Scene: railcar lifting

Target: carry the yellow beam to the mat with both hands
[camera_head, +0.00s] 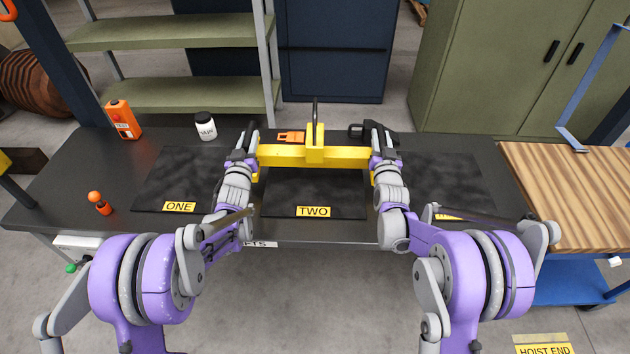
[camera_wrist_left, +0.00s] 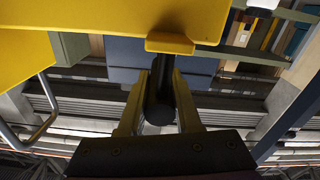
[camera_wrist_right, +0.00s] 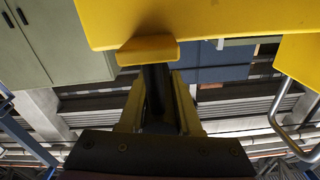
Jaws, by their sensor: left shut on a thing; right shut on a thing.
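The yellow beam (camera_head: 343,156) lies level across the picture above the dark mat labelled TWO (camera_head: 315,190), with a raised middle block and a dark loop on top. How far it is above the mat is hard to tell. My left gripper (camera_head: 248,146) is shut on the dark grip at the beam's left end; the grip (camera_wrist_left: 160,105) shows between its fingers in the left wrist view. My right gripper (camera_head: 382,146) is shut on the matching grip at the right end, seen between its fingers in the right wrist view (camera_wrist_right: 156,100).
Mat ONE (camera_head: 160,180) lies to the left, and another dark mat (camera_head: 450,175) to the right, its label partly hidden by my arm. A wooden-topped bench (camera_head: 580,190) adjoins right.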

